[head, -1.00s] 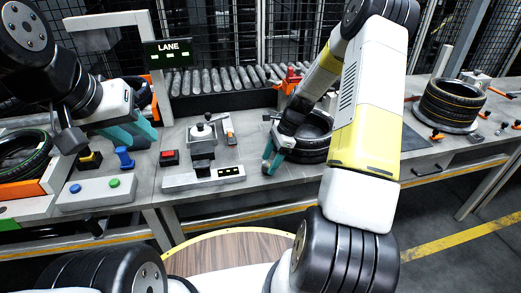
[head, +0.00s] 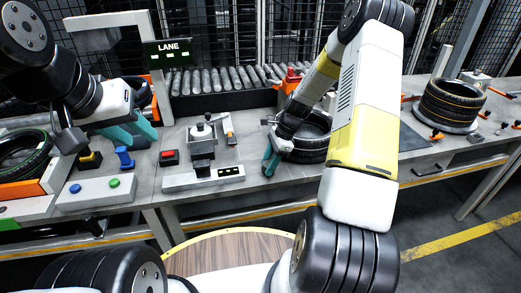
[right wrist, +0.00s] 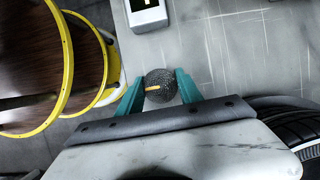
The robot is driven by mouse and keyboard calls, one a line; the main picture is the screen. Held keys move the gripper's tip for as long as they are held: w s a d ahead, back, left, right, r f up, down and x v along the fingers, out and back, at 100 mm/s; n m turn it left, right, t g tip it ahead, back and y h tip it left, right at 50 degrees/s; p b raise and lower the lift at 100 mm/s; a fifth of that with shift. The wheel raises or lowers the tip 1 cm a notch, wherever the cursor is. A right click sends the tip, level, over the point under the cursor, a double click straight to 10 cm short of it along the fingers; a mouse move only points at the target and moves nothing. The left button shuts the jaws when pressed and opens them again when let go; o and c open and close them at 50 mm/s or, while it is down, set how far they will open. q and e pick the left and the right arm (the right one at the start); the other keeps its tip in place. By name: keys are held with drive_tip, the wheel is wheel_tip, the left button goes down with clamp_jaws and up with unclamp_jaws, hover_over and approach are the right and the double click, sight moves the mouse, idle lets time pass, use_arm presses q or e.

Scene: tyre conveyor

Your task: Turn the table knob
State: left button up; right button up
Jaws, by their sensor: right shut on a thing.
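The table knob (right wrist: 160,86) is a round dark speckled disc with a yellow mark, seen in the right wrist view. The mark lies nearly level, pointing left and a little down. My right gripper (right wrist: 160,90) has its teal fingers on both sides of the knob and is shut on it. In the head view my right gripper (head: 270,162) is low at the front edge of the grey table (head: 255,185), and its fingers hide the knob there. My left gripper (head: 140,136) hangs at the left with its teal fingers apart and empty.
A tyre (head: 308,138) lies just right of my right gripper. A fixture with a small display (head: 229,171) stands left of it. A button box (head: 100,191) and a red button (head: 169,157) are further left. A tyre stack (head: 450,103) stands at the right.

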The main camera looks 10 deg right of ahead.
drive_tip(key=n+g, duration=0.1)
drive_tip(key=n, duration=0.1)
drive_tip(key=n+g, duration=0.1)
drive_tip(key=n, duration=0.2)
drive_tip(key=shift+n+h, duration=0.3)
drive_tip(key=n+g+h, duration=0.1)
drive_tip(key=n, duration=0.3)
drive_tip(key=shift+n, duration=0.3)
drive_tip(key=n+h, duration=0.1)
drive_tip(key=n, duration=0.1)
drive_tip(key=n+g, duration=0.1)
drive_tip(key=n, duration=0.1)
drive_tip(key=shift+n+h, duration=0.3)
drive_tip(key=shift+h, duration=0.1)
drive_tip(key=n+h, duration=0.1)
drive_tip(key=n, duration=0.3)
drive_tip(key=shift+n+h, duration=0.3)
drive_tip(key=shift+h, duration=0.1)
drive_tip(key=o, duration=1.4)
drive_tip(key=shift+c, duration=0.2)
